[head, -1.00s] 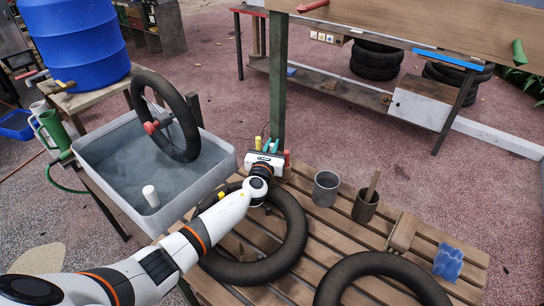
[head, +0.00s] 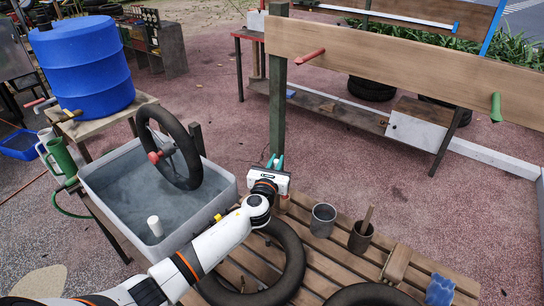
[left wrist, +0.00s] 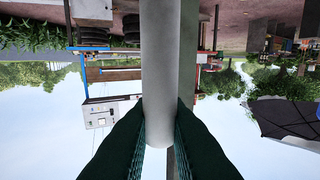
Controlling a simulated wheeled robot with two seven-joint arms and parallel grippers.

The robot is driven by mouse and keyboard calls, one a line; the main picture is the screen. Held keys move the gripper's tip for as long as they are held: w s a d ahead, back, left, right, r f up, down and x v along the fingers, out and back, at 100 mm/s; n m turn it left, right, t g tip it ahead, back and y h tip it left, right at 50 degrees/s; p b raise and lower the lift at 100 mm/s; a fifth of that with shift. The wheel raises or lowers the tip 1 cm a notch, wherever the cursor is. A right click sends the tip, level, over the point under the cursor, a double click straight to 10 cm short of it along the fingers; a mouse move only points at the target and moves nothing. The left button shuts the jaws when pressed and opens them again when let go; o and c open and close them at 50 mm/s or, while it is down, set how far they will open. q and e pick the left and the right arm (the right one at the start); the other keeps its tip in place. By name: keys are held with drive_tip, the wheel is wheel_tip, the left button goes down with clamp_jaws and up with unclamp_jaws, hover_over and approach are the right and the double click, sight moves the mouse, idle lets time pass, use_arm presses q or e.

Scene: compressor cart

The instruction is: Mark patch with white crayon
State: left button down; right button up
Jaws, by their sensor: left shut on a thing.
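My left gripper (head: 275,162) is above the far left edge of the slatted table, near the green post. Its dark green fingers are shut on a thick white cylinder, which looks like the white crayon (left wrist: 170,60), in the left wrist view. The crayon sticks out past the fingertips, and the surroundings appear upside down behind it. In the head view the gripper body hides the crayon. A black inner tube (head: 293,240) lies on the table below my left arm. I cannot make out a patch on it. My right gripper is not in view.
A grey water basin (head: 110,205) with a wheel (head: 180,160) and a white cylinder (head: 155,226) is at left. A metal cup (head: 323,220), a dark pot (head: 361,238), a wooden block (head: 396,264) and a blue rough piece (head: 440,289) are on the table.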

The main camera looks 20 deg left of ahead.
use_arm(q)
drive_tip(key=s+d+r+p, duration=0.3)
drive_tip(key=s+d+p, duration=0.2)
drive_tip(key=s, duration=0.5)
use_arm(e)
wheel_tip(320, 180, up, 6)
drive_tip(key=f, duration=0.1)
use_arm(q)
wheel_tip(320, 180, down, 6)
drive_tip(key=b, duration=0.6)
drive_tip(key=shift+d+f, duration=0.2)
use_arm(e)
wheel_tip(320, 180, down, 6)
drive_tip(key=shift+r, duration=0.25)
use_arm(q)
drive_tip(key=shift+f+b, duration=0.6)
drive_tip(key=shift+b, duration=0.1)
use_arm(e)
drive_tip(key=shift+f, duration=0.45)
use_arm(q)
drive_tip(key=shift+w+a+p, duration=0.25)
drive_tip(key=shift+a+p, duration=0.15)
drive_tip(key=shift+a, duration=0.6)
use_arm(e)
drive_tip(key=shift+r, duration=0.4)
